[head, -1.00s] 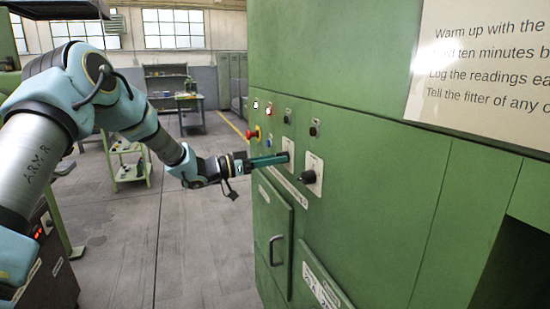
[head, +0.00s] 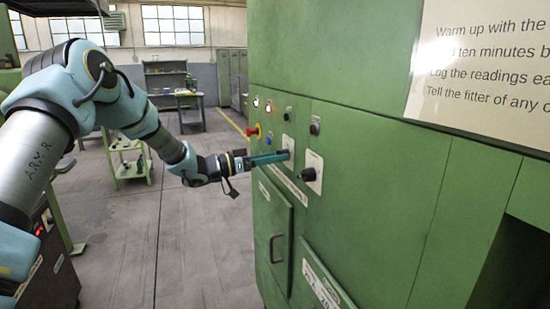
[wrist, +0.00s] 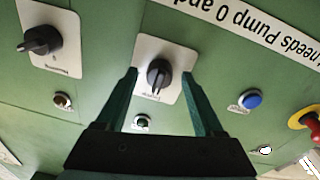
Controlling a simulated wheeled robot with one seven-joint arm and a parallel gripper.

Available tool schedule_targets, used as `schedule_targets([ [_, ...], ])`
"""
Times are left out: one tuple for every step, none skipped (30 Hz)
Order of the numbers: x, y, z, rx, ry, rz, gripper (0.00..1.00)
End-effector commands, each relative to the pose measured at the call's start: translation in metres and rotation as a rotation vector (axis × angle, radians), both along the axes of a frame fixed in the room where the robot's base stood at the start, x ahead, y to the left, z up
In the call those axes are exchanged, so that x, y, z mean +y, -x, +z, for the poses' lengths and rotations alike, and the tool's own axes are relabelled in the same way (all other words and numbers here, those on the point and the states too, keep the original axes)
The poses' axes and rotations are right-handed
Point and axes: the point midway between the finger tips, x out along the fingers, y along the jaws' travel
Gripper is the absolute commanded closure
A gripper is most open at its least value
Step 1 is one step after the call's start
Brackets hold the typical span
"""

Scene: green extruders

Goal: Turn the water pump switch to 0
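Two black rotary switches on pale plates sit on the green cabinet front. My gripper (head: 287,154) is at the upper-left one in the head view, whose plate (head: 288,143) shows behind the fingers. In the wrist view my gripper (wrist: 160,73) is open, its two green fingers on either side of this switch's black knob (wrist: 158,79), with gaps visible. Its bar looks roughly upright in that view. The second switch (head: 308,175) also shows at upper left in the wrist view (wrist: 40,41). The small plate lettering is too small to read, so I cannot tell which is the water pump switch.
A red emergency button (head: 254,130) and a blue button (wrist: 250,100) are close by on the panel. A white label strip (wrist: 240,22) mentions "Pump 0". A door with a handle (head: 276,248) is below. The floor (head: 190,240) beside the cabinet is clear.

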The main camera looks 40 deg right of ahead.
Motion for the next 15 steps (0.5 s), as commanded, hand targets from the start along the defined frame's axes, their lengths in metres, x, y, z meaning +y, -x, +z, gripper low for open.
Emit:
schedule_targets([
  [0.000, 0.000, 0.000, -0.001, 0.000, 0.000, 0.29],
  [0.000, 0.000, 0.000, -0.001, 0.000, 0.000, 0.29],
  [0.000, 0.000, 0.000, -0.001, 0.000, 0.000, 0.29],
  [0.000, 0.000, 0.001, -0.001, 0.000, 0.000, 0.29],
  [0.000, 0.000, 0.001, -0.001, 0.000, 0.000, 0.29],
  [0.000, 0.000, 0.001, -0.001, 0.001, 0.000, 0.29],
  [0.001, 0.000, 0.000, -0.001, 0.000, 0.000, 0.29],
  [0.001, -0.001, 0.000, -0.001, 0.002, 0.000, 0.29],
  [0.004, -0.002, 0.000, -0.001, 0.002, 0.000, 0.29],
  [0.006, -0.003, -0.001, -0.002, 0.002, 0.001, 0.29],
  [0.009, -0.005, -0.002, -0.002, 0.002, 0.001, 0.29],
  [0.014, -0.007, -0.003, -0.004, 0.001, 0.001, 0.29],
  [0.019, -0.009, -0.004, -0.003, 0.000, 0.002, 0.29],
  [0.024, -0.011, -0.005, -0.003, 0.000, 0.003, 0.29],
  [0.031, -0.015, -0.005, -0.004, 0.001, 0.003, 0.29],
])
